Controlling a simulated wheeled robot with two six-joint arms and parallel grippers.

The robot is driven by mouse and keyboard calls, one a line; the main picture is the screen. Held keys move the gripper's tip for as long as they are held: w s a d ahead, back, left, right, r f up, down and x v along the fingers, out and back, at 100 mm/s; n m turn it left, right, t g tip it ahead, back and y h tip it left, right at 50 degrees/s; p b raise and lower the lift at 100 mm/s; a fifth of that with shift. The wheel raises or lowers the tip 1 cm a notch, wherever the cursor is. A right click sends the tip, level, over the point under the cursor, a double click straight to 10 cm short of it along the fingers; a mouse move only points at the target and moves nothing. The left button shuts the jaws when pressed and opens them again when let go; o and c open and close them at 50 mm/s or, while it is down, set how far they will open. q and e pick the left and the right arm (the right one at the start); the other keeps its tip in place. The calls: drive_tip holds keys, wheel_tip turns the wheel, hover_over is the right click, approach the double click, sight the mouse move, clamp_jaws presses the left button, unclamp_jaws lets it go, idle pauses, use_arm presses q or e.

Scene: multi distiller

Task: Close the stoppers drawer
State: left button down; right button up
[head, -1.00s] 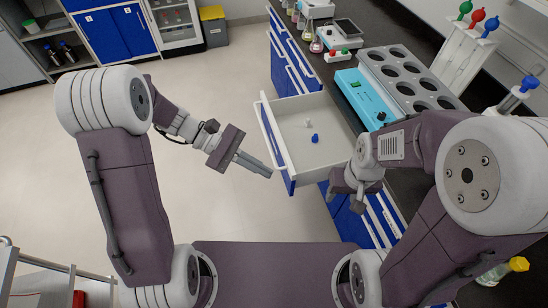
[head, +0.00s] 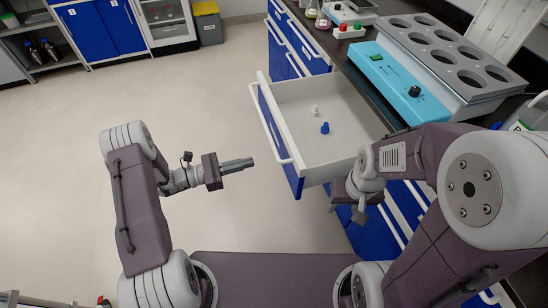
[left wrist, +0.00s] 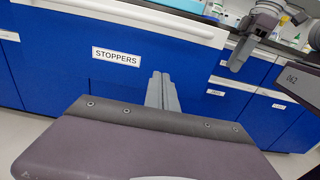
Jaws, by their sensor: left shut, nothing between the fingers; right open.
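The stoppers drawer (head: 345,148) is pulled open from the bench, with a white interior, a blue front and a white bar handle. A white stopper (head: 315,111) and a blue stopper (head: 325,128) lie inside it. Its blue front with the STOPPERS label (left wrist: 118,57) fills much of the left wrist view. My left gripper (head: 250,162) is shut and empty, left of the drawer front and apart from it, fingers pointing towards it; it also shows in the left wrist view (left wrist: 161,80). My right gripper (head: 358,210) is open near the drawer's near right side, partly hidden by its own arm.
A turquoise device (head: 400,85) with a grey multi-hole block (head: 465,60) stands on the dark bench above the drawer. More blue drawers (head: 285,60) lie beyond and below. The floor (head: 160,95) left of the drawer is clear.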

sight(283, 154)
use_arm(q)
drive_tip(key=b+x, duration=0.1)
drive_tip(key=x, duration=0.8)
drive_tip(key=shift+w+d+f, duration=0.1)
drive_tip(key=shift+w+d, duration=0.05)
drive_tip(key=shift+d, duration=0.2)
use_arm(e)
drive_tip(key=shift+f, duration=0.65)
